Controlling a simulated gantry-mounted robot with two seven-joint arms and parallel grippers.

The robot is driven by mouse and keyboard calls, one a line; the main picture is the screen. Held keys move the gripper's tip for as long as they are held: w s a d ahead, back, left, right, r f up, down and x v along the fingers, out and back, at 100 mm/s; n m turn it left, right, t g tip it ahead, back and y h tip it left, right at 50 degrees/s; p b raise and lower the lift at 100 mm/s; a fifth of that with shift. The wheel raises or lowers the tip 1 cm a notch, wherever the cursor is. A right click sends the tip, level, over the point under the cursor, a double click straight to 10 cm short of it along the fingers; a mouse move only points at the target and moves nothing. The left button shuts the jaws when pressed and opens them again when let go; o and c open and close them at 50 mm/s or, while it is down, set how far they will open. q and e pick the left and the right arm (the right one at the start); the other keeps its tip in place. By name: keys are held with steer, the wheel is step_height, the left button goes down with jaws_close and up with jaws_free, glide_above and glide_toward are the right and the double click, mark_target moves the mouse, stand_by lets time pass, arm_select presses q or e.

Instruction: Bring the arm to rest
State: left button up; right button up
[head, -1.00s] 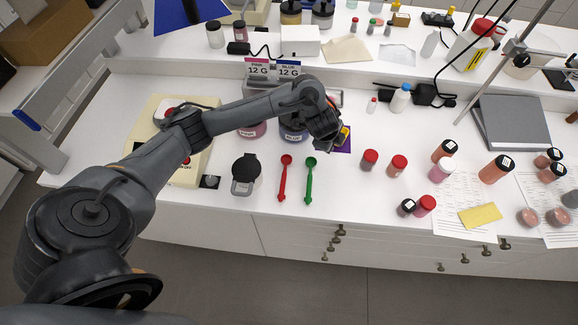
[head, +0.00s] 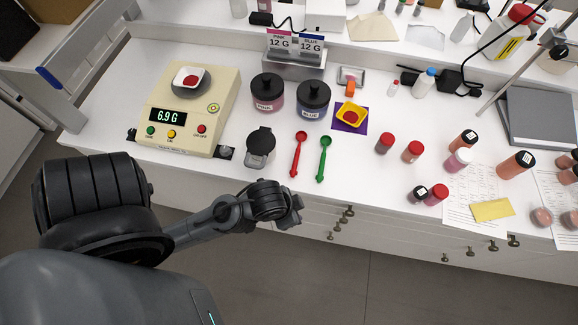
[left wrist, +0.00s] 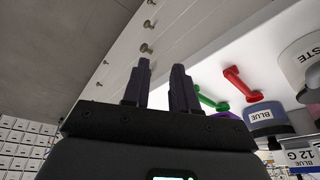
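My left arm comes in from the left in the head view. My left gripper (head: 294,211) is in front of the bench's front edge, clear of everything on the bench. In the left wrist view its two dark fingers (left wrist: 160,85) stand apart with an empty gap between them. My right gripper is not in view. The yellow dish (head: 361,111) with red powder sits on the purple mat (head: 349,127). A white dish (head: 199,73) with red powder sits on the scale (head: 222,95), whose display reads 6.9 G.
Pink (head: 268,92) and blue (head: 313,98) jars stand behind the red scoop (head: 299,154) and green scoop (head: 323,158). A dark-lidded container (head: 261,147) stands near the front edge. Several red-capped jars stand to the right. Drawer knobs (head: 346,211) stick out below the bench.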

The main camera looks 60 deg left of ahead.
arm_select(q)
steer(key=shift+s+a, duration=0.2)
steer(key=shift+s, duration=0.3)
step_height(320, 180, up, 21)
steer(key=p, duration=2.1)
